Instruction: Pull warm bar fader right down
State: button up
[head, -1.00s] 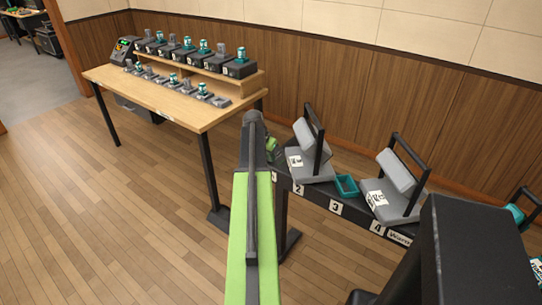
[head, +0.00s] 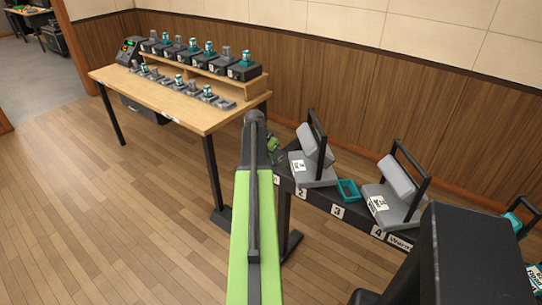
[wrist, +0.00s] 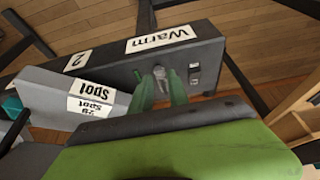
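The black bar (wrist: 110,66) carries a white "Warm" label (wrist: 160,39) and a "2" label in the wrist view. A small grey lever (wrist: 161,78), which looks like the fader, stands at the bar's end near the "Warm" label. My gripper (wrist: 161,86) has its two green fingers apart, one on each side of the lever; I cannot tell whether they touch it. In the head view the bar (head: 320,207) runs to the right, with a "Warm" label at its right part. My gripper (head: 273,147) is at its left end, partly hidden by my arm.
Grey lamps (head: 316,160) (head: 398,192) with black handles and a teal tray (head: 347,190) sit on the bar. A wooden table (head: 190,105) with rows of small devices stands at the left. The wall is behind; the wooden floor at left is clear.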

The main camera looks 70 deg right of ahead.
jog(key=p+v, duration=1.1)
jog(key=v, duration=0.3)
jog(key=shift+p, duration=0.3)
jog(key=shift+w+a, duration=0.15)
